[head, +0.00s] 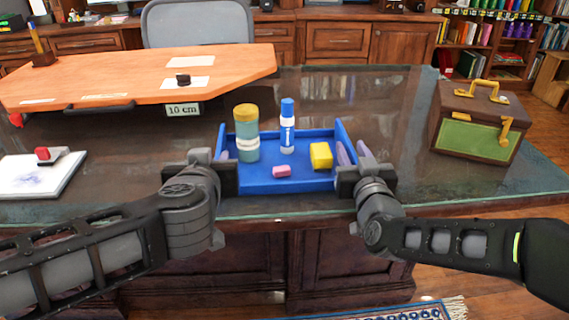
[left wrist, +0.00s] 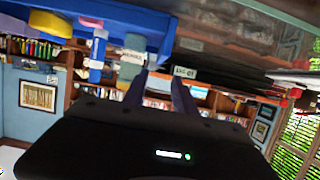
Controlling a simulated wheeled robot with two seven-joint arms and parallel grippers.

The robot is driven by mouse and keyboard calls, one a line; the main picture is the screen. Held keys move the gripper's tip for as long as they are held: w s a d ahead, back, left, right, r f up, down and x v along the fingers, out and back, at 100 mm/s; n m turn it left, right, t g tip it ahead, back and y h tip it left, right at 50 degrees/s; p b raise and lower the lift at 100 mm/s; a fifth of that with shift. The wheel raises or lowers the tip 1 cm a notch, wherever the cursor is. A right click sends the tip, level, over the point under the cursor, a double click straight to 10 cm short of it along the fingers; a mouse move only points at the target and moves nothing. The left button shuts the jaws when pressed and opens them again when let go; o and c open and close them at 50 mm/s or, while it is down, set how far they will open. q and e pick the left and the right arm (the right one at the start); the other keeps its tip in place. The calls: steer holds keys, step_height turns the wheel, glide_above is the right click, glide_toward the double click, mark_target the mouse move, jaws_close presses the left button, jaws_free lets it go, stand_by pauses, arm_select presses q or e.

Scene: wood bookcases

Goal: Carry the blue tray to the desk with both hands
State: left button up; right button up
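The blue tray (head: 256,185) is at the front edge of the dark glass-topped desk (head: 390,110) and looks level. It holds a yellow-and-teal jar (head: 246,130), a blue-capped white bottle (head: 287,130), a yellow block (head: 321,156) and a pink block (head: 282,171). My left gripper (head: 224,158) is at the tray's left wall, my right gripper (head: 354,153) at its right wall. The right fingers stand apart around the wall. In the left wrist view, the left fingers (left wrist: 160,88) are spread, with the tray's blue wall (left wrist: 130,18) at their tips.
A raised orange wooden top (head: 130,78) labelled 10 cm (head: 183,110) stands at the left. A brown case (head: 478,120) stands on the desk at the right. A white pad (head: 38,175) with a red-topped object lies at the left. The glass behind the tray is clear.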

arm_select(q)
steer(key=shift+s, duration=0.2)
arm_select(e)
steer(key=s, duration=0.5)
steer(key=s+d, duration=0.1)
steer(key=s, duration=0.1)
steer(key=shift+s, duration=0.25)
steer(key=shift+s, duration=0.1)
